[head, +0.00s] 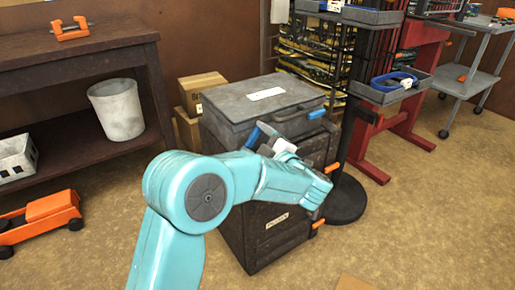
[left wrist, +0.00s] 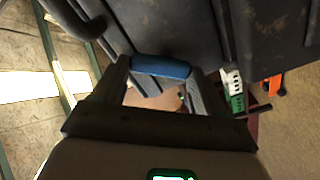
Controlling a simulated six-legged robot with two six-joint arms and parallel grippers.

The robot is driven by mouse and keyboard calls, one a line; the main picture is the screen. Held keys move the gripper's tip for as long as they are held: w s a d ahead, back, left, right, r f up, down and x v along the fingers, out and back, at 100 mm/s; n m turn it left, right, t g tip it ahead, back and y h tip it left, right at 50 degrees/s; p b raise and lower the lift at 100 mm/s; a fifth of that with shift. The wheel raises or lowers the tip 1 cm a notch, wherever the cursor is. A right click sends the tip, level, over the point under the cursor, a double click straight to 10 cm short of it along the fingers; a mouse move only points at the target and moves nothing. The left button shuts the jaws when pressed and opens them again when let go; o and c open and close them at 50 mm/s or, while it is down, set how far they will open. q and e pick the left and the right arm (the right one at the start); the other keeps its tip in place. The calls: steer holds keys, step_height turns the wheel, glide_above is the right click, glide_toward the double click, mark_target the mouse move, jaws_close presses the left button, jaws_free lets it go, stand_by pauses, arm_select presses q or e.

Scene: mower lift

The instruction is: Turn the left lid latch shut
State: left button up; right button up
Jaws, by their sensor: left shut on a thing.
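A dark grey box with a closed lid (head: 262,100) tops a stack of dark drawers (head: 268,222). The blue left lid latch (head: 252,138) is at the lid's front left and appears tilted outward from the box. My left gripper (head: 263,132) is at this latch, partly hidden by my teal arm. In the left wrist view, its two dark fingers (left wrist: 160,78) are shut on the ends of the blue latch bar (left wrist: 161,67), which spans between them. A second blue latch (head: 316,114) is at the lid's front right. My right gripper is not in view.
A black rack post (head: 352,140) on a round base stands close right of the stack. Cardboard boxes (head: 188,128) are behind it at left. A dark workbench (head: 75,55) with a white bucket (head: 117,108) is at left.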

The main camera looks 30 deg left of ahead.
arm_select(q)
steer(key=shift+f+n+b, duration=0.3)
steer(key=shift+n+b, duration=0.35)
steer(key=shift+n, duration=0.35)
steer(key=shift+n+b, duration=0.4)
steer(key=shift+n, duration=2.3)
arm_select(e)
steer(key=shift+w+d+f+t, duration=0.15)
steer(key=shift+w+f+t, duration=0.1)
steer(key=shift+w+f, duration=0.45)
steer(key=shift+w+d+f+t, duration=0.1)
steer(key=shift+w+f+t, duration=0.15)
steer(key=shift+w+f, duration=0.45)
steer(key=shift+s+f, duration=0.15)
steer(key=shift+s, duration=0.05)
arm_select(q)
steer(key=o, duration=1.1)
steer(key=shift+r, duration=0.1)
steer(key=shift+c, duration=0.2)
steer(key=shift+s+d, duration=0.1)
steer(key=p+v, duration=0.4)
steer(key=v, duration=1.2)
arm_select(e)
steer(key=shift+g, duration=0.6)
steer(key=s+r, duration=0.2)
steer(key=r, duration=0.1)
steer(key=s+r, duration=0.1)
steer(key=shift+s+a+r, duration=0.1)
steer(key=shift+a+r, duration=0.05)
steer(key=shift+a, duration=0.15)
